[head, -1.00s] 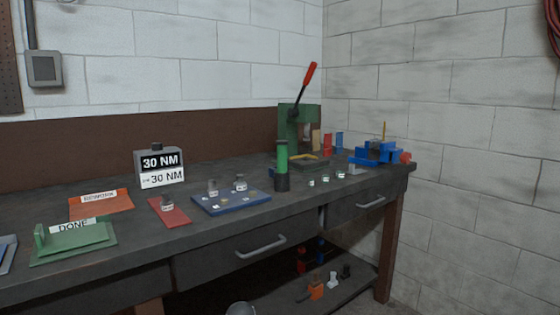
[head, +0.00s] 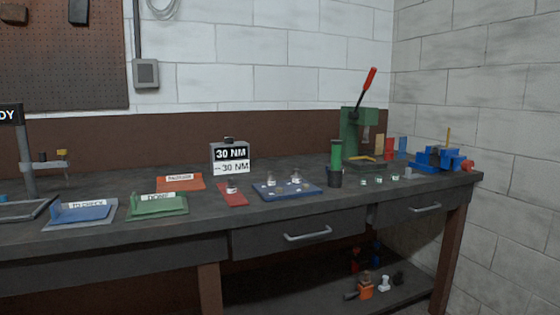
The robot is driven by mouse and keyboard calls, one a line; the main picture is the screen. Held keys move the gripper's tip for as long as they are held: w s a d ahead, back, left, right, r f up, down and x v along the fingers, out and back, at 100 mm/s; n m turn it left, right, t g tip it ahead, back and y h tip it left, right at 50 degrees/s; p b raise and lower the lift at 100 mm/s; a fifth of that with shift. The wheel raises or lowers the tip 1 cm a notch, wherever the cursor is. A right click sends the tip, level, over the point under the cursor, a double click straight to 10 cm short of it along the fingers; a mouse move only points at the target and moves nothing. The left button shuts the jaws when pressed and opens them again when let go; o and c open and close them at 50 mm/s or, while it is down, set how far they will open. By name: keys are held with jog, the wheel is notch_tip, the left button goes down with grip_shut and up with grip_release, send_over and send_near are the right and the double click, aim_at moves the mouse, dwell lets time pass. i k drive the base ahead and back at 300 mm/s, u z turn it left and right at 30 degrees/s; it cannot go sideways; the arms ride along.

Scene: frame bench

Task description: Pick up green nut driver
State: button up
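A green upright cylinder (head: 336,153) stands on the workbench, right of the middle of the head view, in a short dark base or cup. It looks like the handle of the green nut driver; a shaft or tip cannot be seen. It stands in front of and slightly left of a green press with a red lever. My gripper is not in view.
A blue tray (head: 287,194) with small parts lies left of the cylinder, near a 30 NM display (head: 230,157). Red, green, orange and blue mats lie further left. The green press (head: 349,130) and blue vise (head: 440,159) stand right. A lower shelf holds several small items.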

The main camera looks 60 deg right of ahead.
aim_at(337, 145)
jog(key=u, duration=0.65)
jog(key=k, duration=1.35)
jog(key=z, duration=1.4)
jog(key=i, duration=0.6)
jog(key=u, duration=0.2)
